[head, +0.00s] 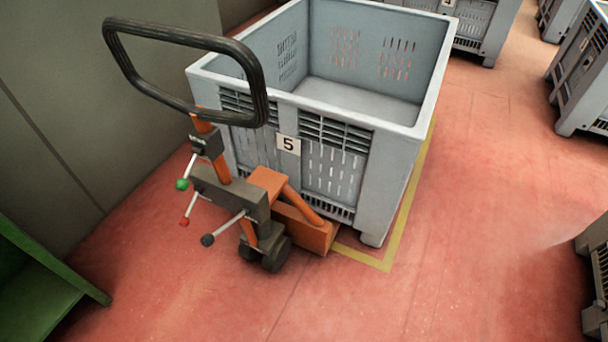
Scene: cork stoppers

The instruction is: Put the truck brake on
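An orange and dark grey pallet truck (271,189) stands in front of a large grey crate marked 5. Its black loop handle (261,90) rises at the upper left. Several levers stick out from the truck: one with a green knob (182,185), one with a red knob (184,222) and one with a dark knob (207,240). I cannot tell from their looks which one is the brake. A dark wheel (275,255) rests on the floor. Neither of my grippers shows in the head view.
The empty grey crate (372,133) stands behind the truck inside a yellow floor line (409,215). A grey wall (60,110) runs along the left. A green shelf or bench (35,285) is at the lower left. More crates (582,85) stand right. Red floor (480,220) lies clear between.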

